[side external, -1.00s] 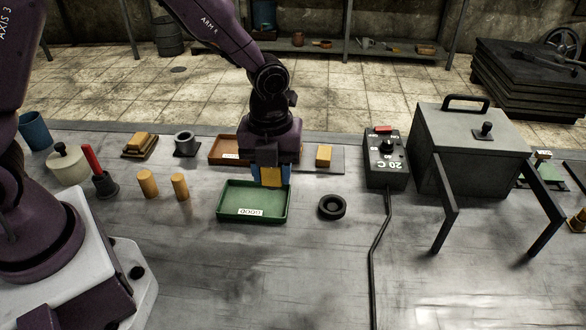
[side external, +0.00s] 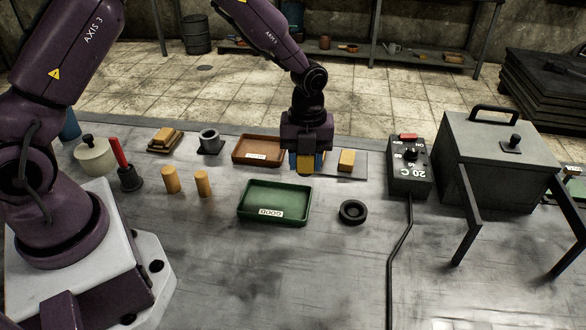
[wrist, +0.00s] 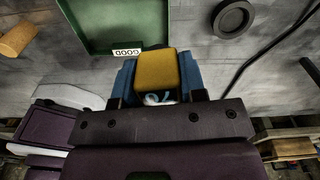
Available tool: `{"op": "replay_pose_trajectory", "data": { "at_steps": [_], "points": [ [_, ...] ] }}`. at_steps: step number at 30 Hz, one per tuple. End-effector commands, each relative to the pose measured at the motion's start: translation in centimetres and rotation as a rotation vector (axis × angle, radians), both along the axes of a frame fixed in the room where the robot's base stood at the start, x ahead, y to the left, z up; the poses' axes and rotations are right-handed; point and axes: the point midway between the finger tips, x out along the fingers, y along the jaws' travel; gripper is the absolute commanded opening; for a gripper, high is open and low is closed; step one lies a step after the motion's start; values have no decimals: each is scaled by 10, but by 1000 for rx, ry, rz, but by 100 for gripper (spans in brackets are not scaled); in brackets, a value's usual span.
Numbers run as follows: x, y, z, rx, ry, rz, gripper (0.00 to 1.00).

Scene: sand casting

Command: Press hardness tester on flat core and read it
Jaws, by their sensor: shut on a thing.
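My gripper (side external: 306,152) is shut on a yellow-bodied tool, which I take to be the hardness tester (side external: 304,164). In the wrist view the tester (wrist: 157,70) sits between blue fingers, with part of a pale face showing near the palm. Its tip is not clear. The flat core appears to be the tan block (side external: 346,158) on a grey plate (side external: 358,172), just right of my gripper. The tester is apart from the block. No reading can be made out.
A green tray labelled GOOD (side external: 275,202) lies in front of my gripper, and a brown tray (side external: 258,150) lies to its left. A black ring (side external: 353,211), a dial box (side external: 409,167) with a cable and a grey oven-like box (side external: 490,150) stand to the right. The front bench is clear.

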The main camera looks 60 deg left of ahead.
Motion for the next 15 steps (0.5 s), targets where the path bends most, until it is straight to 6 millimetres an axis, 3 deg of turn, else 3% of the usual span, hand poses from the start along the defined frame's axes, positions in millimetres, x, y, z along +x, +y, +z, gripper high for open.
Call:
{"op": "replay_pose_trajectory", "data": {
  "at_steps": [1,6,10,15],
  "points": [
    [18,14,-7,-3,-2,14,15],
    [68,57,-17,-5,-15,15,15],
    [95,85,-17,1,-28,-6,15],
    [117,102,-4,14,-46,-62,15]
  ]
}}
